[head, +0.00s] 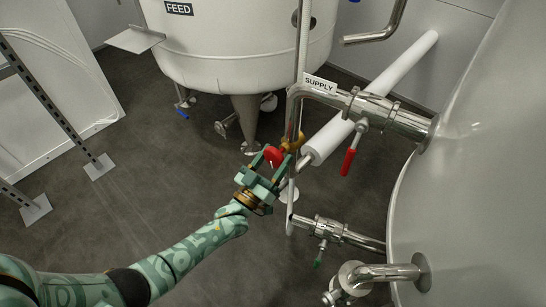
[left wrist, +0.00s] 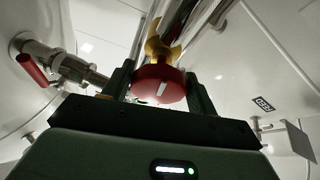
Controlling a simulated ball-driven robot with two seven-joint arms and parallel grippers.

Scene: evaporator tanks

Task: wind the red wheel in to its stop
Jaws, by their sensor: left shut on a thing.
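The red wheel (head: 273,156) sits on a brass-coloured valve body (head: 292,143) on the vertical steel pipe below the SUPPLY label. My left gripper (head: 268,160) reaches it from the lower left, with a finger on either side, shut on the wheel. In the left wrist view the red wheel (left wrist: 159,84) shows a white mark on its face and lies between the two dark green fingers (left wrist: 160,92). The brass body (left wrist: 158,48) shows behind it. The wheel's far side is hidden. My right gripper is not in view.
A red lever (head: 348,161) hangs from the supply pipe, right of the wheel. A white-wrapped pipe (head: 375,92) slants close behind it. The FEED tank (head: 235,45) stands behind, and a large tank (head: 475,170) fills the right. Floor (head: 140,190) at left is mostly clear.

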